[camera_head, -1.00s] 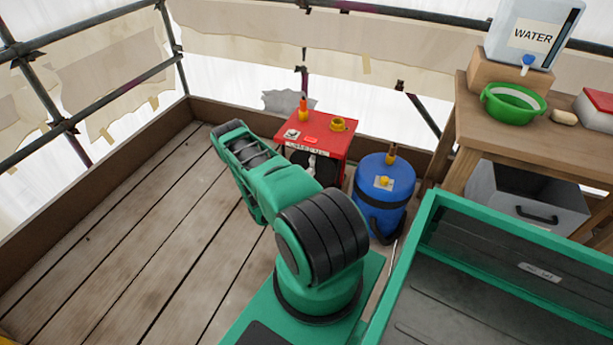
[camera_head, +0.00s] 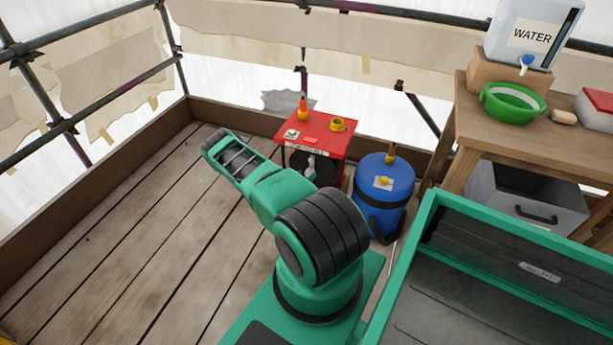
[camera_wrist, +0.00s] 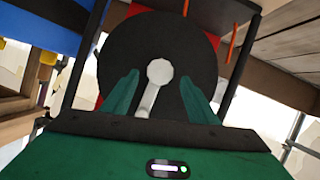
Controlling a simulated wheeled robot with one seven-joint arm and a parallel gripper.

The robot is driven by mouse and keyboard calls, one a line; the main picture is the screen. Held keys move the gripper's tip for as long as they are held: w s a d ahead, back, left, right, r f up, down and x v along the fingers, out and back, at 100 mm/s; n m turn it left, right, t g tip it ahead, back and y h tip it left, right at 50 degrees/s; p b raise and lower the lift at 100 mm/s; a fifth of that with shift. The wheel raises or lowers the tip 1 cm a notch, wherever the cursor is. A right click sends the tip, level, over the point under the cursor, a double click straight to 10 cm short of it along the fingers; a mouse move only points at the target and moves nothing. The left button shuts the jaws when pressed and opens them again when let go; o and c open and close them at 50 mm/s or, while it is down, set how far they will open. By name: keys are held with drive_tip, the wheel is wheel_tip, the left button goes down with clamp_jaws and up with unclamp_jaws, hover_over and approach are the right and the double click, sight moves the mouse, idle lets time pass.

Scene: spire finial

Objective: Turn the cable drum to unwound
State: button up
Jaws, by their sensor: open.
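The cable drum (camera_wrist: 185,55) is a black disc with a pale hub and a pale crank handle (camera_wrist: 152,92), seen face-on in the wrist view. In the head view the drum (camera_head: 302,166) shows only in part under the red table, beside my arm. My gripper (camera_wrist: 165,85) is open in the wrist view. Its two green fingers stand on either side of the crank handle, in front of the disc. I cannot tell whether either finger touches the handle. In the head view my gripper is hidden behind my arm.
The red table (camera_head: 318,130) carries an orange-topped item and a yellow ring. A blue barrel (camera_head: 384,190) stands to its right. A wooden bench (camera_head: 490,130) with a water container (camera_head: 532,35) is further right. Plank floor (camera_head: 130,220) to the left is clear.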

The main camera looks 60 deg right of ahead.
sight(314, 166)
drive_tip(key=shift+x, duration=1.35)
clamp_jaws()
